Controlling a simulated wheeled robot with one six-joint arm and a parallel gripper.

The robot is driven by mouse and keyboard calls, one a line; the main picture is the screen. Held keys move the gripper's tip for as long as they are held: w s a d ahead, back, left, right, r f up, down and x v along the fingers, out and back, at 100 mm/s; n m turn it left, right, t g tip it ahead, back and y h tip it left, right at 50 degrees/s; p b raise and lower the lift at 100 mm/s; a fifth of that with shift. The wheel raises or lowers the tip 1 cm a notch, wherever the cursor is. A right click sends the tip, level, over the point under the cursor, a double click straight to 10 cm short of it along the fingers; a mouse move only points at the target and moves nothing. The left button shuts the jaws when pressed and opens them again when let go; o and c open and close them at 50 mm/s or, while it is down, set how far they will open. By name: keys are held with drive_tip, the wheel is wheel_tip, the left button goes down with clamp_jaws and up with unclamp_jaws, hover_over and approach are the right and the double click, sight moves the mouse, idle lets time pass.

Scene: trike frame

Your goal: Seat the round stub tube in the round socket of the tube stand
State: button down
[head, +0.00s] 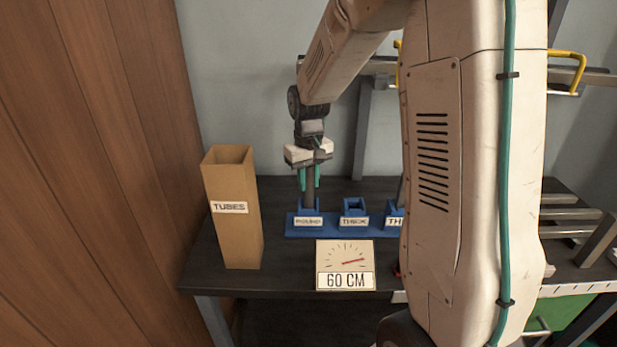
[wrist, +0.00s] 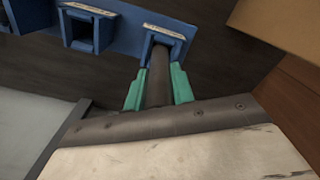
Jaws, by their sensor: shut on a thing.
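The blue tube stand (head: 330,231) sits on the dark table, with labelled sockets in a row. The round socket is the leftmost in the head view, above the label "ROUND" (head: 308,222). My gripper (head: 309,186) is above this socket, its green fingers shut on the grey round stub tube (head: 309,199). The tube stands about upright, its lower end at the socket. In the wrist view the tube (wrist: 160,88) runs between the green fingers to the socket in the stand (wrist: 122,32). Its lower end appears inside the socket opening; how deep I cannot tell.
A tall cardboard box (head: 235,215) labelled "TUBES" stands left of the stand. A sign (head: 345,265) reading "60 CM" with a dial is at the table's front edge. The thick socket (head: 354,207) looks empty. My arm hides the stand's right end.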

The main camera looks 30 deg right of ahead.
drive_tip(key=shift+f, duration=1.4)
drive_tip(key=c, duration=1.1)
unclamp_jaws()
wheel_tip(320, 180, up, 8)
drive_tip(key=shift+f, duration=0.1)
